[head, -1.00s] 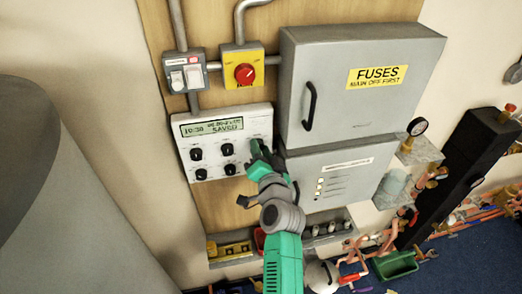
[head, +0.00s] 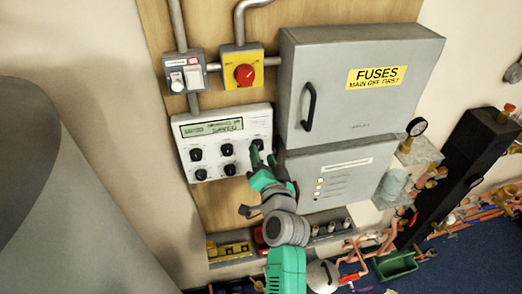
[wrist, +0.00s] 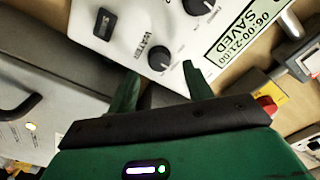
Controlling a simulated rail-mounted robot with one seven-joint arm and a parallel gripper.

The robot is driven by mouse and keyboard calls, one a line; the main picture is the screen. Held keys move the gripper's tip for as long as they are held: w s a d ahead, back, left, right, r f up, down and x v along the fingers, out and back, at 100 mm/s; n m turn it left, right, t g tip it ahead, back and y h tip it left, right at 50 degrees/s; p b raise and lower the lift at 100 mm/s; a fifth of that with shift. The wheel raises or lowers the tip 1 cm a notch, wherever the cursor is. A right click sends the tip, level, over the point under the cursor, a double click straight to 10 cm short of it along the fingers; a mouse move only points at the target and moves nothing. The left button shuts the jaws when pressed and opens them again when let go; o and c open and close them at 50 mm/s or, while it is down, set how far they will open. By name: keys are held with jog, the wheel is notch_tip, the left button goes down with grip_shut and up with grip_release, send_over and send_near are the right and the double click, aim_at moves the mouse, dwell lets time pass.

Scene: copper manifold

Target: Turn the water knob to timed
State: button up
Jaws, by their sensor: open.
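The water knob (wrist: 160,62) is a round black knob on the white control panel (wrist: 135,22), with "WATER" printed beside it in the wrist view. Its pointer setting is too small to read. In the head view it is the upper right knob (head: 257,145), partly behind my gripper (head: 263,158). My gripper (wrist: 159,70) is open, with its green fingers on either side of the knob in the wrist view. I cannot tell whether either finger touches it. The display (wrist: 245,25) reads "SAVED" and "06:00-21:00".
Other black knobs (head: 227,150) sit on the panel to the left. A grey fuse box (head: 325,90) with a black handle is close on the right. Above are a red rotary switch (head: 244,74) and white switches (head: 193,78). A cluttered shelf (head: 285,252) lies below.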

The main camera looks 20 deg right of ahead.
jog(key=s, duration=0.3)
jog(key=s+a, duration=0.1)
jog(key=s, duration=0.1)
jog(key=s+a+r+n+t+y+p, duration=0.15)
jog(key=a+r, duration=0.25)
jog(key=r, duration=0.6)
jog(key=s+a+r+n+t+p, duration=0.1)
jog(key=s+a+r+n+p, duration=0.2)
jog(key=r, duration=0.7)
jog(key=s+a+r+n+t+y+p, duration=0.1)
jog(key=a+r+n+p, duration=0.3)
jog(key=r, duration=0.7)
jog(key=s+a+r+n+t+p, duration=0.1)
jog(key=s+a+r+t, duration=0.1)
jog(key=s+a+r, duration=0.2)
jog(key=s+a+r+n+t+y+p, duration=0.1)
jog(key=s+a+r, duration=0.4)
jog(key=s+r, duration=0.6)
notch_tip(320, 180, up, 4)
jog(key=shift+a+t+p, duration=0.15)
jog(key=shift+t+p, duration=0.2)
jog(key=shift+p, duration=0.2)
jog(key=shift+n, duration=0.25)
